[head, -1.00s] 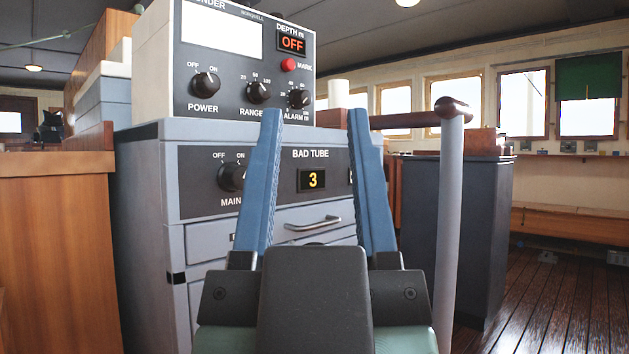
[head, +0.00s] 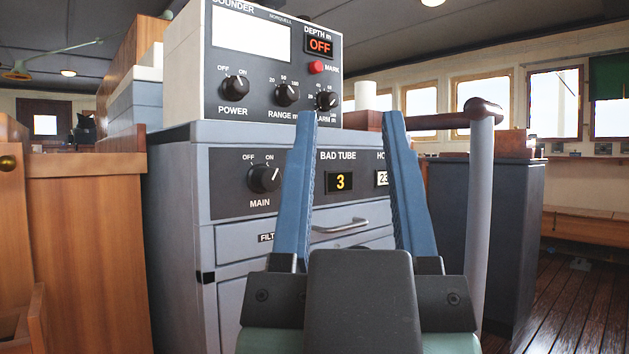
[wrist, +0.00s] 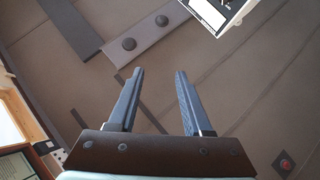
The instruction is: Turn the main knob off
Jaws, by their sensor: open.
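The main knob (head: 264,179) is a round black knob on the dark panel of the grey cabinet (head: 178,220). OFF and ON are printed above it and MAIN below. Its white pointer mark leans to the upper right, on the ON side. My gripper (head: 347,118) is open and empty, its two blue fingers pointing up in front of the cabinet. In the head view the knob is just left of the left finger, and I see no contact. In the wrist view my gripper (wrist: 158,73) is also open, with the ceiling behind it; the knob is not seen there.
A sounder unit (head: 272,60) with POWER, RANGE and ALARM knobs stands on the cabinet. A drawer handle (head: 340,225) is below the panel. A grey post with a wooden handrail (head: 480,190) stands to the right. A wooden cabinet (head: 88,250) is at left; open floor lies at right.

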